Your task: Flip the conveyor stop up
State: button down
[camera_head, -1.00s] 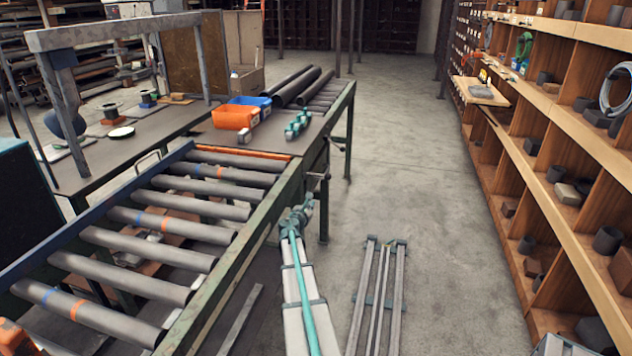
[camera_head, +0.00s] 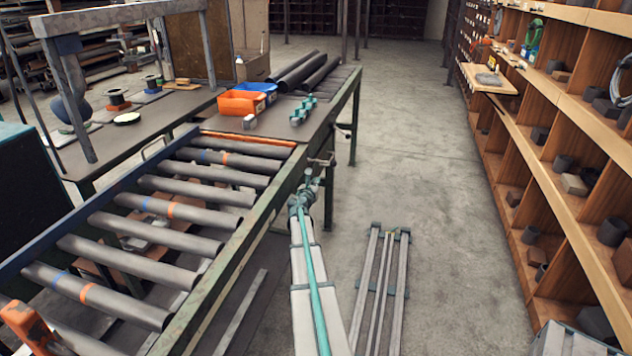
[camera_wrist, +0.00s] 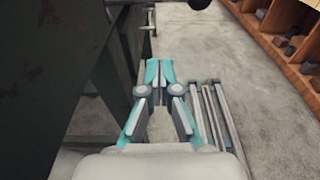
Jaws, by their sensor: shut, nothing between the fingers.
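An orange-red bar (camera_head: 248,142) lies flat across the far end of the conveyor rollers; it may be the conveyor stop, though I cannot tell for certain. A small metal lever or clamp (camera_head: 322,161) sticks out from the conveyor's right side rail near that bar. My gripper (camera_head: 312,180) is beside the outer right side of the conveyor, just below and close to this lever in the head view. Contact cannot be told. In the wrist view my gripper (camera_wrist: 160,74) points forward, its teal fingertips together and empty. The orange bar does not show in the wrist view.
The roller conveyor (camera_head: 232,270) with its dark green frame stands left of my arm. Orange (camera_head: 243,102) and blue bins and dark pipes rest on the table beyond. A low metal rack (camera_head: 383,280) lies on the floor. Wooden shelves line the right.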

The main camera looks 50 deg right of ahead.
jog(key=w+d+r+p, duration=0.2)
jog(key=w+d, duration=0.1)
jog(key=d, duration=0.4)
jog(key=shift+r+p, duration=0.35)
jog(key=shift+p, duration=0.05)
notch_tip(320, 180, up, 7)
jog(key=p, duration=0.4)
jog(key=shift+f, duration=0.15)
jog(key=shift+w, duration=0.1)
